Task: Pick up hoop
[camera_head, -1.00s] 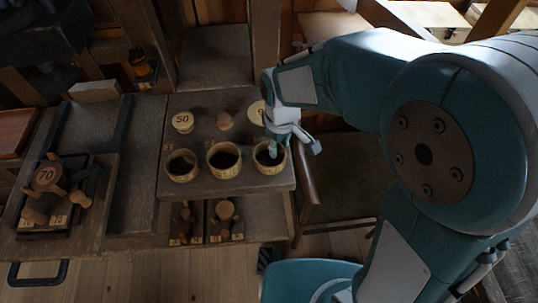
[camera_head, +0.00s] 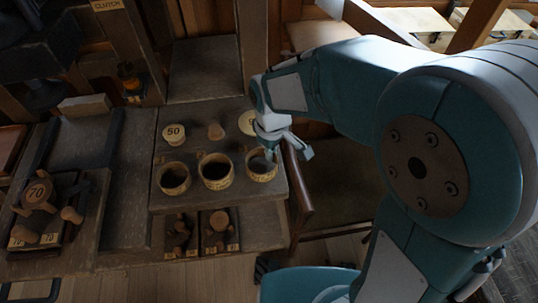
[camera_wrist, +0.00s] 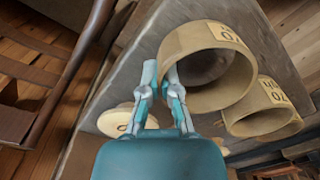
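Three open wooden hoops stand in a row on the dark work surface. The right hoop (camera_head: 262,175) is beside my gripper (camera_head: 268,153). In the wrist view, this hoop (camera_wrist: 205,40) is large and close, with a pale label on its side. My gripper (camera_wrist: 160,70) has its two fingers close together at the hoop's rim, one on each side of the wall, and looks shut on it. The middle hoop (camera_head: 216,182) and left hoop (camera_head: 174,187) stand apart from the gripper. The middle one also shows in the wrist view (camera_wrist: 262,122).
Behind the hoops are a disc marked 50 (camera_head: 174,134), a small knob (camera_head: 215,131) and a pale disc (camera_head: 247,123). Wooden spools lie in compartments below. A chair (camera_head: 335,190) is on the right.

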